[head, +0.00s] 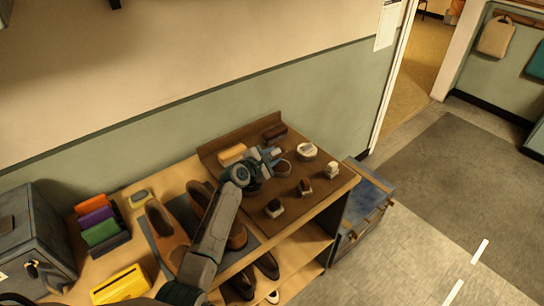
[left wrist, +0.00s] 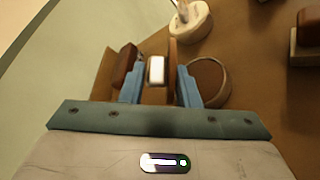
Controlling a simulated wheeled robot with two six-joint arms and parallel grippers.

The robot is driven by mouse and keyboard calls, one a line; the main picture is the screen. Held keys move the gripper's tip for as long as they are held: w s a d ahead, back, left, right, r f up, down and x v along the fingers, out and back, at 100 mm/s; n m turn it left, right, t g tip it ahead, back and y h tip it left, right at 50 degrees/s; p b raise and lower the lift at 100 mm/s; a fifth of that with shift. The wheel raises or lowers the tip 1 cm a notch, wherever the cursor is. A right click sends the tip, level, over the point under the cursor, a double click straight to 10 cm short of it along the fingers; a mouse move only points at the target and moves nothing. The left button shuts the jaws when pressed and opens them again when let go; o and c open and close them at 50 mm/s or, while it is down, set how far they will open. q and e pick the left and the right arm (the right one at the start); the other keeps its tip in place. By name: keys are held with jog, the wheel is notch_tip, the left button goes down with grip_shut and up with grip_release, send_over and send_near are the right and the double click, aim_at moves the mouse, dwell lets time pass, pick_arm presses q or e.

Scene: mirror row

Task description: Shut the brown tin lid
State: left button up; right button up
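The brown tin (head: 283,168) sits on the brown board on the bench, just right of my left gripper. In the left wrist view it is a round, rimmed brown shape (left wrist: 208,82) beside the right finger. A narrow brown upright piece (left wrist: 173,58) stands left of it, perhaps the raised lid seen edge-on; I cannot be sure. My left gripper (head: 268,155) is low over the board, its blue fingers apart (left wrist: 158,88). The narrow piece and a white-faced block (left wrist: 155,70) show between or just beyond the fingers. Contact is unclear. My right gripper is out of view.
A white tin (head: 307,151) stands right of the brown tin. A dark brown brush (head: 275,132) lies by the back edge. Small brushes (head: 331,170) stand at the front right. A tan brush (head: 232,155) lies behind my gripper. Shoes (head: 165,232) stand left.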

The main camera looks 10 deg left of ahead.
pick_arm(q)
jog(key=shift+o, duration=1.1)
jog(key=shift+a, duration=0.1)
jog(key=shift+s+a, duration=0.15)
jog(key=shift+s, duration=0.3)
jog(key=b+v, duration=0.1)
jog(key=v, duration=0.8)
jog(key=shift+r, duration=0.1)
jog(key=shift+s+a+r, duration=0.15)
jog(key=shift+s, duration=0.2)
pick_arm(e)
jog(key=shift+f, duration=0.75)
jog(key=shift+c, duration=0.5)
